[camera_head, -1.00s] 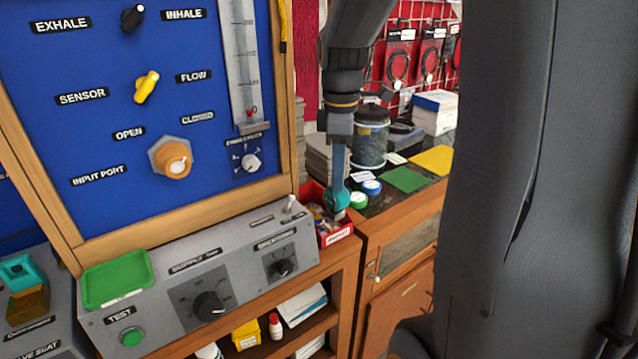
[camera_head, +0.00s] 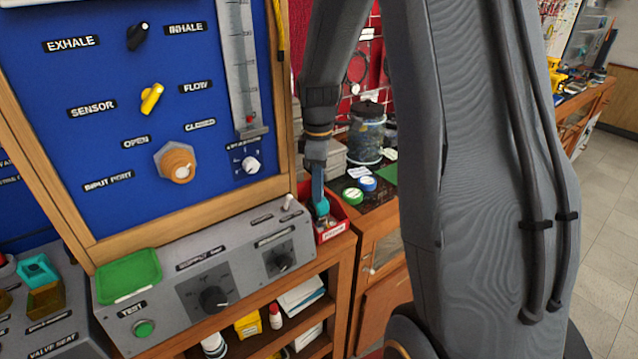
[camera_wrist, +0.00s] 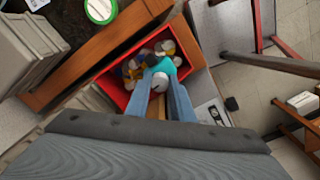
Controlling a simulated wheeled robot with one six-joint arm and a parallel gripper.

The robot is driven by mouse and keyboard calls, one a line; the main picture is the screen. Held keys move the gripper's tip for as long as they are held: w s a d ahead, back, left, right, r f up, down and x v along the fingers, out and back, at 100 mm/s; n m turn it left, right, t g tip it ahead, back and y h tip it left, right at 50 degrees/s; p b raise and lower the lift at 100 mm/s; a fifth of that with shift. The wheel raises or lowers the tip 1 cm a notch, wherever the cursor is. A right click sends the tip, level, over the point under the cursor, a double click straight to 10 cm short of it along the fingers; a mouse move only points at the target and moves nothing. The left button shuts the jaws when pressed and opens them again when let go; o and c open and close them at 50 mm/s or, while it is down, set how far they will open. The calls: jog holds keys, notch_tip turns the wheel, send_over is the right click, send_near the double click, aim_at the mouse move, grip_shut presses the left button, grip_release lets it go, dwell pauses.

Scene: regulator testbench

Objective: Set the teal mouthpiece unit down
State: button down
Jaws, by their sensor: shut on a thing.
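The teal mouthpiece unit (camera_wrist: 160,67) is between the fingertips of my gripper (camera_wrist: 160,85) in the wrist view. My gripper is shut on it. In the head view the unit (camera_head: 322,207) shows as a small teal shape at the tip of my gripper (camera_head: 319,195), over the red bin. The red bin (camera_wrist: 118,98) lies beneath and around it in the wrist view, with several brass and white parts inside. I cannot tell whether the unit touches those parts. My fingers hide part of the bin.
The grey console (camera_head: 190,285) and blue panel (camera_head: 100,140) stand left of the bin. A green tray (camera_head: 128,278) sits on the console's left end. Green and blue lids (camera_head: 368,184) and a dark jar (camera_head: 366,140) stand behind the bin. Wooden shelving is below.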

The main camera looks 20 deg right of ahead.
jog(key=shift+f, duration=0.2)
jog(key=c, duration=1.5)
grip_release()
jog(key=shift+c, duration=0.2)
jog(key=shift+r, duration=0.1)
notch_tip(320, 180, up, 12)
jog(key=b, duration=0.3)
jog(key=shift+s+r, duration=0.1)
jog(key=shift+s, duration=0.05)
